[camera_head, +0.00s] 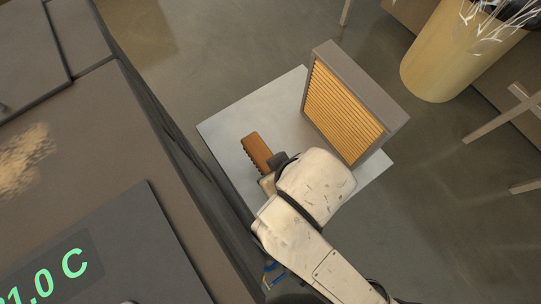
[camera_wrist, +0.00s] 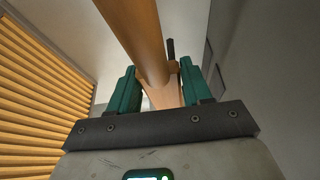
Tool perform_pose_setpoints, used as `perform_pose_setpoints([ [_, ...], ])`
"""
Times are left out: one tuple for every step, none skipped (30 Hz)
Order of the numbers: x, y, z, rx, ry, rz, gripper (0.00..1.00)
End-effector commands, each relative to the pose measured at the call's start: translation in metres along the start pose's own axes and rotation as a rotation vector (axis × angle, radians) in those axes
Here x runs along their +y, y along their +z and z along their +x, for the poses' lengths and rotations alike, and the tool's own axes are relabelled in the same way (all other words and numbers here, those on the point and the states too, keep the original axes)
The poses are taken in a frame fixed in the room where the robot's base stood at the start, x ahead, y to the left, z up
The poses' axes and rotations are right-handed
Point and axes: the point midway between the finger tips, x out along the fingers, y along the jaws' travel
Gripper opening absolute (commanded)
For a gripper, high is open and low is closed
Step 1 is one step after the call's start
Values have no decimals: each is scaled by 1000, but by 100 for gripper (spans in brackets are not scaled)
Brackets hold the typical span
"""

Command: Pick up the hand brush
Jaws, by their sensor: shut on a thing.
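The hand brush (camera_head: 256,150) is brown wood with dark bristles along one side. In the head view one end of it sticks out past my gripper (camera_head: 272,174); the rest is hidden behind the gripper and wrist. In the wrist view its wooden body (camera_wrist: 138,35) runs from the top edge down between the two green fingers of my gripper (camera_wrist: 157,78). The fingers are shut on it. The brush is over the pale square tabletop (camera_head: 222,124); I cannot tell whether it touches it.
A grey-framed, orange pleated filter (camera_head: 345,110) stands on the tabletop right of the brush, and shows close at left in the wrist view (camera_wrist: 35,85). A dark cabinet with a green display (camera_head: 45,278) fills the left. A yellow planter (camera_head: 440,60) stands at upper right.

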Motion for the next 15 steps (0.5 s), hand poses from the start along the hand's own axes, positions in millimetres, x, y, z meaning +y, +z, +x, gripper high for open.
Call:
perform_pose_setpoints([
  [-1,3,-16,5,0,1,14],
  [-2,6,-25,5,0,1,14],
  [-3,14,-31,2,2,0,14],
  [-4,21,-36,1,2,-1,14],
  [-6,27,-42,0,1,-2,14],
  [-7,32,-53,-2,3,-1,14],
  [-8,36,-59,-3,3,-1,14],
  [-9,41,-63,-5,2,-1,14],
  [-10,42,-69,-4,4,0,14],
  [-10,44,-71,-5,5,1,14],
  [-10,46,-73,-4,5,0,14],
  [-11,49,-75,-5,4,-1,14],
  [-12,50,-77,-4,4,0,14],
  [-12,53,-79,-5,4,0,14],
  [-13,55,-81,-4,2,1,14],
])
